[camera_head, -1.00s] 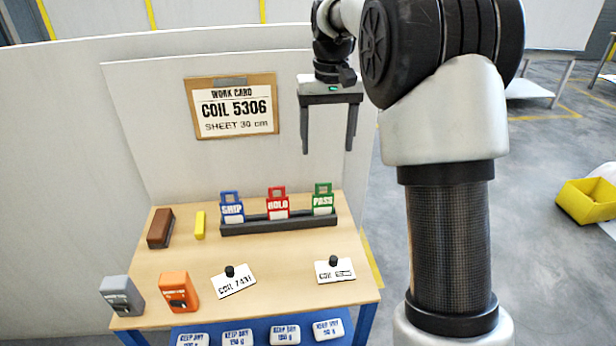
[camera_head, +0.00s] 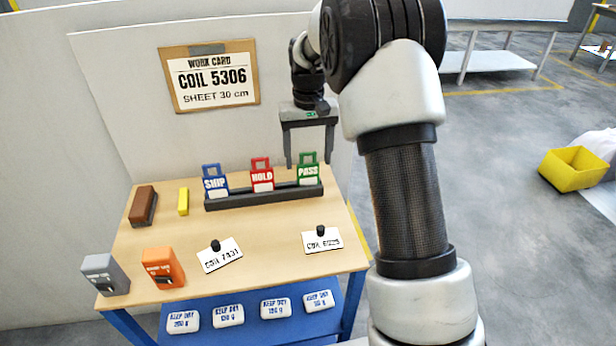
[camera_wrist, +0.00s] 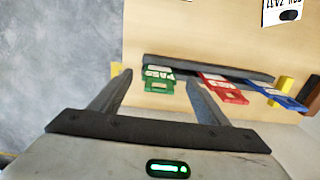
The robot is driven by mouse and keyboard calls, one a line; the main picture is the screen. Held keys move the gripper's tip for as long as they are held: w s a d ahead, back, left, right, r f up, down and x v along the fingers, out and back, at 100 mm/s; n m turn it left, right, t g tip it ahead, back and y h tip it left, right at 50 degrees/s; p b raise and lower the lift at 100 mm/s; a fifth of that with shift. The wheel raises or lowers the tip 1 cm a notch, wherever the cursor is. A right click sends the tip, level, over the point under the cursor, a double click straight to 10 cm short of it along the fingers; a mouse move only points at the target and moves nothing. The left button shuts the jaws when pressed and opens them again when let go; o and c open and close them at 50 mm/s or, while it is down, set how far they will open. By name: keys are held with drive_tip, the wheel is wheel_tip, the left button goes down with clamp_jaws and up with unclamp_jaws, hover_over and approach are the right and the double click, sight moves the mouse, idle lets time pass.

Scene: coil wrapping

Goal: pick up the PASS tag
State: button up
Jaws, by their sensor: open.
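The green PASS tag (camera_head: 308,171) stands upright at the right end of the dark rack (camera_head: 262,197) on the bench. My gripper (camera_head: 309,163) is open and empty, its fingers pointing down just above or behind the PASS tag in the head view. In the wrist view, the PASS tag (camera_wrist: 158,79) lies between the two spread fingers of my gripper (camera_wrist: 158,88). I cannot tell whether either finger touches it. The red HOLD tag (camera_head: 262,175) and the blue SHIP tag (camera_head: 215,181) stand in the same rack to its left.
Two coil cards with black knobs, one on the left (camera_head: 220,256) and one on the right (camera_head: 322,241), lie in front of the rack. An orange device (camera_head: 163,267), a grey device (camera_head: 105,274), a yellow block (camera_head: 183,201) and a brown block (camera_head: 143,205) are at the left.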

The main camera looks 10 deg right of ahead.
sight(308, 164)
drive_tip(key=f, duration=0.5)
drive_tip(key=shift+w+f+b, duration=0.1)
drive_tip(key=shift+w+b, duration=0.15)
drive_tip(key=shift+b, duration=0.05)
drive_tip(key=c, duration=1.1)
